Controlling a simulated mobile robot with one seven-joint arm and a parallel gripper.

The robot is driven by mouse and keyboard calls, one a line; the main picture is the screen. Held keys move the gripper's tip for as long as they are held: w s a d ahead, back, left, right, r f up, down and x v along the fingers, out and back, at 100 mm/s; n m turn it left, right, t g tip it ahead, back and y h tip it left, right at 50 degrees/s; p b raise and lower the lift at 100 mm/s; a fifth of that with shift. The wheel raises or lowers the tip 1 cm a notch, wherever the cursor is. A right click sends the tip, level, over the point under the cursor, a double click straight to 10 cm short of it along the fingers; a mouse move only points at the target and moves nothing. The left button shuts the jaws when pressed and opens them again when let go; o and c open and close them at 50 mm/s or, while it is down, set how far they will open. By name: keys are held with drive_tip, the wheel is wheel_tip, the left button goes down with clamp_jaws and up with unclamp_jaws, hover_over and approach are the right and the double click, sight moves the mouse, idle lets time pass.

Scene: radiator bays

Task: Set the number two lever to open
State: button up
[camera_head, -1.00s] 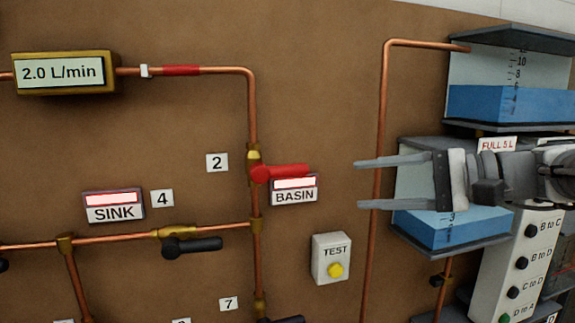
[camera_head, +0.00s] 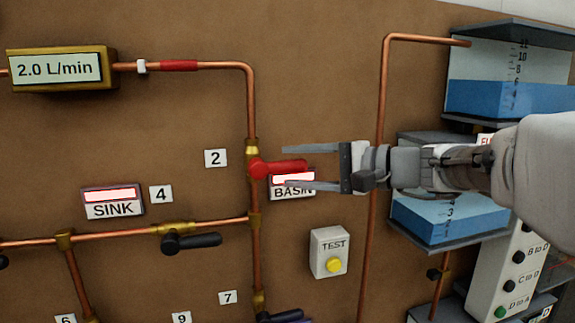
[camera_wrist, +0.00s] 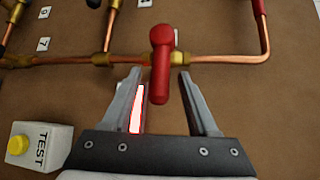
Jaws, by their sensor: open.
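The number two lever is a red handle (camera_head: 280,167) on a brass valve in the vertical copper pipe, beside the label 2 (camera_head: 215,158). The handle points right, across the pipe. My gripper (camera_head: 284,167) is open around the handle's free end in the head view, with one finger above and one below. In the wrist view the red handle (camera_wrist: 160,75) lies between the two open fingertips of my gripper (camera_wrist: 160,72), and no contact shows. The BASIN sign (camera_head: 292,180) is lit red-white and partly hidden by the lower finger.
A black lever (camera_head: 195,243) by label 4 (camera_head: 161,194) sits lower left. The TEST box (camera_head: 329,252) with a yellow button is below my gripper. A vertical copper pipe (camera_head: 381,110) runs behind it, with blue-filled tanks (camera_head: 510,100) at right. A gauge (camera_head: 58,70) reads 2.0 L/min.

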drive_tip(key=shift+x, duration=1.15)
clamp_jaws()
idle(0.6)
